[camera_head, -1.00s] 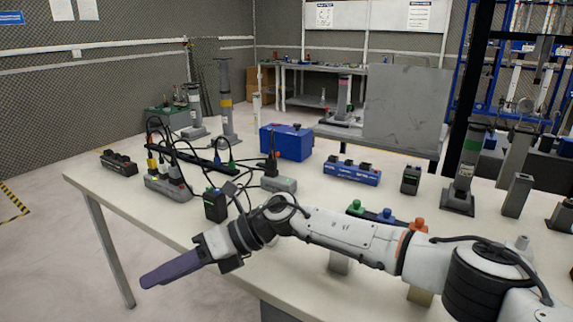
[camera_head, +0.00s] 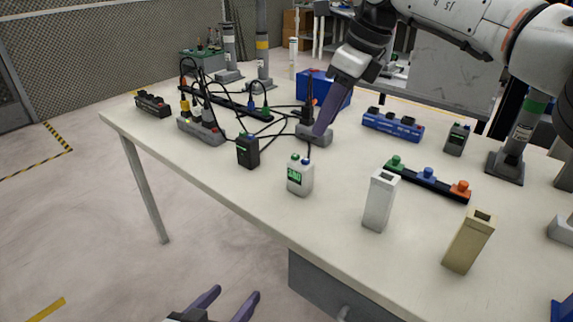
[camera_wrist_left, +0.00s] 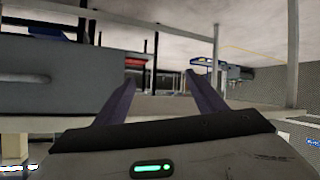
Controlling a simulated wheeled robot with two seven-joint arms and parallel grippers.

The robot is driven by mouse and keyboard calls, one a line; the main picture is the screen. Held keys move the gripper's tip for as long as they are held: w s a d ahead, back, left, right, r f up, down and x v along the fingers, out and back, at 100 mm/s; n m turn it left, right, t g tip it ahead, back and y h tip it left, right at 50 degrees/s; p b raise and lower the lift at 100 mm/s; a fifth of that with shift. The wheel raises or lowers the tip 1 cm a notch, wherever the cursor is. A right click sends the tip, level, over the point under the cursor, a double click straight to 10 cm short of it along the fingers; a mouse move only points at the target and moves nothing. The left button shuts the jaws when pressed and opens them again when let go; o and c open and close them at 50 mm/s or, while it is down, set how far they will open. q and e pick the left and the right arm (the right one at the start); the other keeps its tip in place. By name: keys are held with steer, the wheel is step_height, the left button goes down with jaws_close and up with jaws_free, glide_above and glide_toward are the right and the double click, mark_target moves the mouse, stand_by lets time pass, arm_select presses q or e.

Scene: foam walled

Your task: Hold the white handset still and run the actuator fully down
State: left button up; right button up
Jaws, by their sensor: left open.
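The white handset (camera_head: 299,178) stands upright on the table near its front edge, with a green label and a green and a blue button on top. My right gripper (camera_head: 323,122) reaches in from the upper right, its purple fingers pointing down above and behind the handset, apart from it. Its fingers overlap, so its opening is hidden. My left gripper (camera_head: 230,303) is open and empty below the table's front edge; its spread fingers also show in the left wrist view (camera_wrist_left: 160,98). Grey actuator columns (camera_head: 263,62) stand at the back; which one belongs to the handset is unclear.
A black handset (camera_head: 248,151) stands left of the white one. Power strips (camera_head: 203,130) and loose black cables lie behind. A white block (camera_head: 380,200), a beige block (camera_head: 467,242) and a button bar (camera_head: 427,180) stand to the right. A blue box (camera_head: 325,88) is at the back.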

mark_target(309, 165)
arm_select(q)
steer(key=w+d+r+h, duration=0.1)
steer(key=w+d+r, duration=0.1)
steer(key=w+r, duration=0.2)
steer(key=w+d+r+m+t+h, duration=0.1)
steer(key=w+d+r, duration=0.1)
steer(key=w+r, duration=0.3)
steer(key=w+d+r+m+h, duration=0.1)
steer(key=w+d+r, duration=0.2)
steer(key=r, duration=0.7)
steer(key=shift+w+t+h, duration=0.3)
steer(key=shift+w+t, duration=0.1)
steer(key=shift+w, duration=0.7)
steer(key=w+d+m+g, duration=0.1)
steer(key=w+d+r+m+g, duration=0.1)
steer(key=m, duration=0.1)
steer(key=shift+w+d+r+h, duration=0.1)
steer(key=shift+w+d+h, duration=0.2)
steer(key=shift+w+d, duration=0.1)
steer(key=shift+w+d+r+m+g, duration=0.1)
steer(key=shift+w+r+m+g, duration=0.05)
steer(key=shift+w+m+g, duration=0.4)
steer(key=x, duration=1)
steer(key=c, duration=1.1)
steer(key=shift+c, duration=0.5)
arm_select(e)
jaws_close()
